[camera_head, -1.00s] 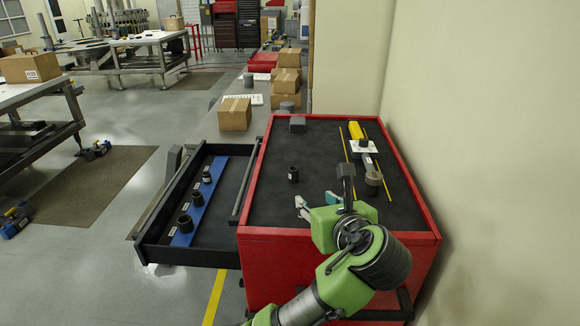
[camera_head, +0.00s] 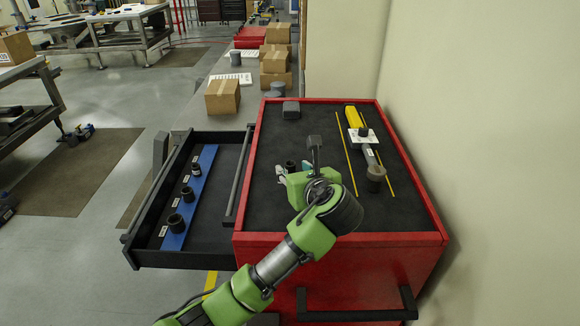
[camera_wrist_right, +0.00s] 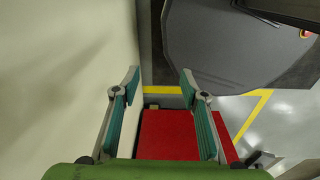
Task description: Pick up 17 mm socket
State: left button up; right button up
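A small black socket (camera_head: 291,165) stands on the black mat of the red cabinet (camera_head: 340,240); no size marking is readable on it. My left gripper (camera_head: 293,172) is open right at this socket, its teal fingertips apart with the socket between or just beyond them; I cannot tell if they touch it. In the open drawer, a blue rail (camera_head: 203,165) holds a small socket (camera_head: 196,168), a middle socket (camera_head: 188,193) and a large socket (camera_head: 175,222), with white labels too small to read. My right gripper (camera_wrist_right: 155,85) is open and empty in the right wrist view.
A grey block (camera_head: 291,110) is at the back left. A wall (camera_head: 480,150) stands close at right.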

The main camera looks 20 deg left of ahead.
aim_at(292, 166)
pick_arm(q)
jog(key=p+x, duration=0.2)
jog(key=shift+w+a+r, duration=0.15)
jog(key=shift+w, duration=0.3)
jog(key=shift+p+x, duration=0.3)
jog(key=shift+x, duration=0.65)
jog(key=shift+w+a+f, duration=0.2)
jog(key=shift+w+f, duration=0.05)
jog(key=shift+f, duration=0.05)
pick_arm(e)
jog(key=w+a+r, duration=0.1)
jog(key=r, duration=0.1)
jog(key=shift+w+a+r, duration=0.4)
pick_arm(q)
jog(key=shift+s+d, duration=0.1)
jog(key=c, duration=0.8)
grip_shut()
pick_arm(e)
jog(key=shift+s+d, duration=0.15)
jog(key=shift+d, duration=0.35)
